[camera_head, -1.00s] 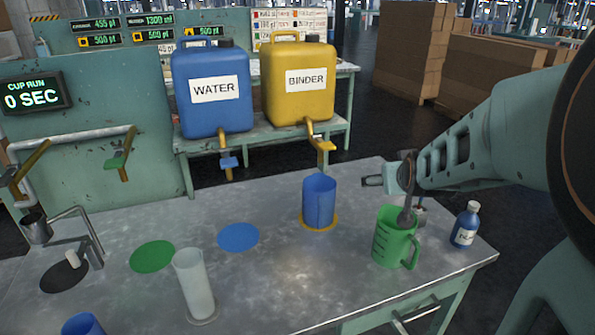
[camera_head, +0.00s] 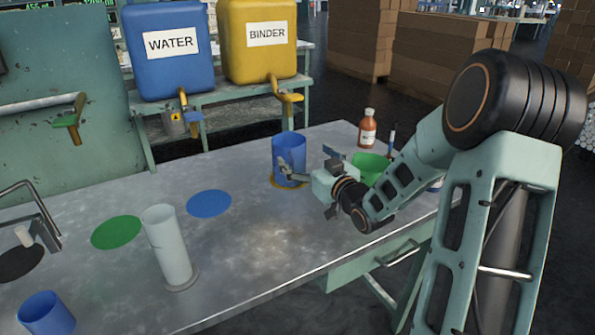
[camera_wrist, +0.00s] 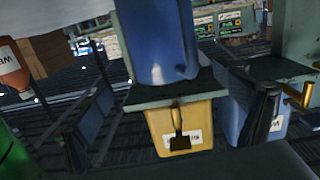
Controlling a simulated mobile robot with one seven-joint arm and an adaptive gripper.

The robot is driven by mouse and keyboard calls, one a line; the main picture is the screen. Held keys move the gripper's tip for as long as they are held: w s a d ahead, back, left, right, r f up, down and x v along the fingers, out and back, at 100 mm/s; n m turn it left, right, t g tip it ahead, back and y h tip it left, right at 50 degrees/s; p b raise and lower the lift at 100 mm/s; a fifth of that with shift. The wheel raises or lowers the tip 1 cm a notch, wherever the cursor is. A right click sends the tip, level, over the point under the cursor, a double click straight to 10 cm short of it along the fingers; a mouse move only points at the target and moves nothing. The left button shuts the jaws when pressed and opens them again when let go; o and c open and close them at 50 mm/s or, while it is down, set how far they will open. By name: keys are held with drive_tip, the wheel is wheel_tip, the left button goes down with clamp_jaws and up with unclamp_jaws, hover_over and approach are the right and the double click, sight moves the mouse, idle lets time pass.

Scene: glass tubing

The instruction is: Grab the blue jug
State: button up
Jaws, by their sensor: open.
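The blue jug (camera_head: 288,152) stands upright on a yellow disc at the far side of the metal table. It also shows upside down at the top of the wrist view (camera_wrist: 158,40). My gripper (camera_head: 310,164) is open and just to the right of the jug, roughly level with it. One finger overlaps the jug's lower front in the head view; I cannot tell whether it touches. Nothing is between the fingers that I can see.
A green jug (camera_head: 370,166) stands behind my arm, with a brown bottle (camera_head: 367,128) beyond. A clear cylinder (camera_head: 167,245) and a second blue container (camera_head: 45,314) stand nearer. Blue and green discs lie left. Water (camera_head: 170,50) and binder (camera_head: 259,40) tanks stand behind.

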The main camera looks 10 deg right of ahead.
drive_tip(key=shift+w+f+y, duration=0.1)
drive_tip(key=shift+y, duration=0.3)
drive_tip(key=x, duration=0.5)
drive_tip(key=b+x, duration=0.1)
drive_tip(key=x, duration=0.1)
drive_tip(key=shift+w+a+r, duration=0.1)
drive_tip(key=shift+a+r, duration=0.15)
drive_tip(key=shift+r, duration=0.15)
